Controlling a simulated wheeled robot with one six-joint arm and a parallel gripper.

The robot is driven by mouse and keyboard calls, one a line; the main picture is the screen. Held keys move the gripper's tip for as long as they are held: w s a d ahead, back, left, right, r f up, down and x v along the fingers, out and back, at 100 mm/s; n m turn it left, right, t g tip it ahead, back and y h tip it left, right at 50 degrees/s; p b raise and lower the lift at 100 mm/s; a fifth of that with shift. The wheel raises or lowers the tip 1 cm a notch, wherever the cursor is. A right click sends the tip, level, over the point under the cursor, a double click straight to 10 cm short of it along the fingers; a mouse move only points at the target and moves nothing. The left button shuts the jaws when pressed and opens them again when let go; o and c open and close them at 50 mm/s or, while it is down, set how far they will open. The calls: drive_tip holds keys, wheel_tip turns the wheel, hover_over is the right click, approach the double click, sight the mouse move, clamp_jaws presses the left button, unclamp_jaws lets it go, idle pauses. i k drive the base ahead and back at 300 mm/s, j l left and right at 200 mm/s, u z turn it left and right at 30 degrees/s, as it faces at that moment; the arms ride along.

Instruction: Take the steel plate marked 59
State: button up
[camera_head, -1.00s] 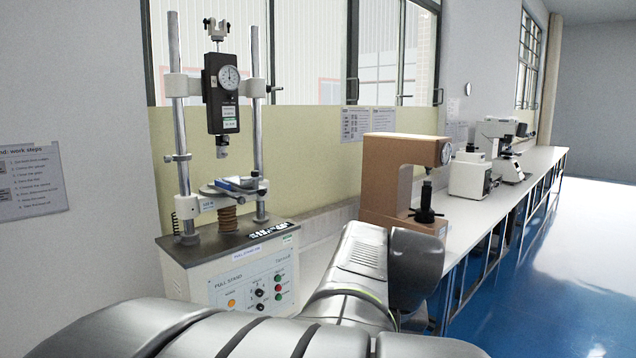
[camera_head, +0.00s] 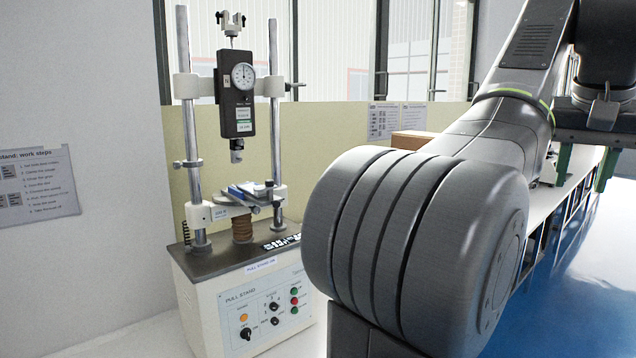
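I cannot make out a steel plate marked 59 in this view. My gripper (camera_head: 585,165) is at the upper right, in front of the far bench. Its two dark fingers with green edges point down and stand apart, with nothing seen between them. A pull stand (camera_head: 240,285) stands at the left, well away from my gripper. A small blue and grey item (camera_head: 246,190) lies on its raised table. A black-and-white marked patch (camera_head: 282,242) is on its base; I cannot read it.
My arm covers much of the middle and right and hides most of the bench (camera_head: 577,188) and its instruments. Only the top of a brown tester (camera_head: 411,140) shows. A work-steps sheet (camera_head: 38,186) hangs on the left wall. Blue floor (camera_head: 570,285) is open at the right.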

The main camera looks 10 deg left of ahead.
sight(248, 187)
drive_tip(key=i+l+u, duration=0.3)
drive_tip(key=i, duration=0.15)
drive_tip(key=i+l+u, duration=0.25)
drive_tip(key=i, duration=0.2)
drive_tip(key=u, duration=2)
